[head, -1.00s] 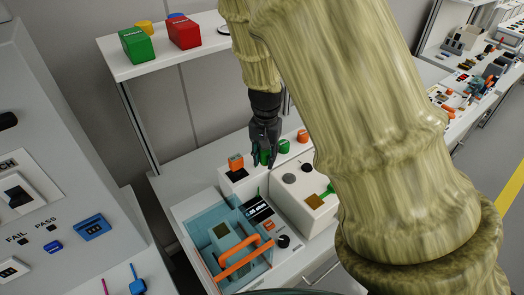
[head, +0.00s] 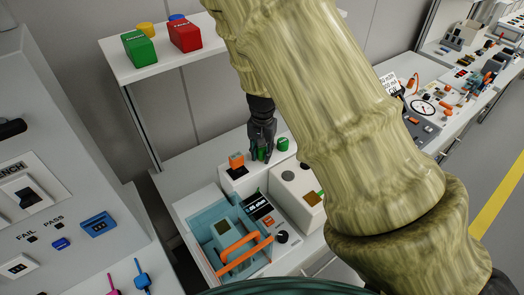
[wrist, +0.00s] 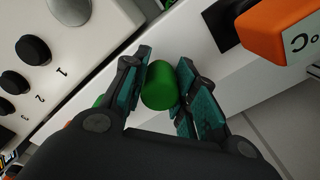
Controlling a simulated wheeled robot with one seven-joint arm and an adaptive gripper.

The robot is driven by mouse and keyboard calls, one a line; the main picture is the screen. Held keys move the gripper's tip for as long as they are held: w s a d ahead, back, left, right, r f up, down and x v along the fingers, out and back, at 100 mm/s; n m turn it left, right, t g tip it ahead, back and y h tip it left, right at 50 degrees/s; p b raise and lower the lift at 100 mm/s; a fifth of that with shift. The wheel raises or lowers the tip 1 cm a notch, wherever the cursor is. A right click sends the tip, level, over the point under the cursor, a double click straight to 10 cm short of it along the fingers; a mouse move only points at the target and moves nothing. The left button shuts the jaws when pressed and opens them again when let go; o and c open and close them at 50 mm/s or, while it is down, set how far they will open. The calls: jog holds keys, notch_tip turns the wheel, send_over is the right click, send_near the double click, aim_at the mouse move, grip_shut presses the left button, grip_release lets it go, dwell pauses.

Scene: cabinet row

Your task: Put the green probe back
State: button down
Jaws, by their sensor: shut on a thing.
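My gripper (head: 262,153) points down over the white block (head: 228,181) at the back of the bench. It is shut on a green cylinder, the green probe (wrist: 160,86), whose rounded end shows between the teal finger pads in the wrist view. Only a sliver of it shows in the head view. I cannot tell whether its lower end is seated in the block or just above it. A second green piece (head: 282,144) stands just right of the gripper. An orange block (head: 236,160) sits on a black square of the white block; it also shows in the wrist view (wrist: 280,28).
A white box with dark knobs (head: 296,190) stands in front of the gripper. A shelf (head: 190,60) holds red and green boxes behind. My arm hides the bench to the right.

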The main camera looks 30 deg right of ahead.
jog(key=shift+f, duration=0.15)
jog(key=c, duration=1.1)
grip_release()
notch_tip(320, 180, up, 12)
jog(key=shift+r+b, duration=0.1)
jog(key=shift+b, duration=1)
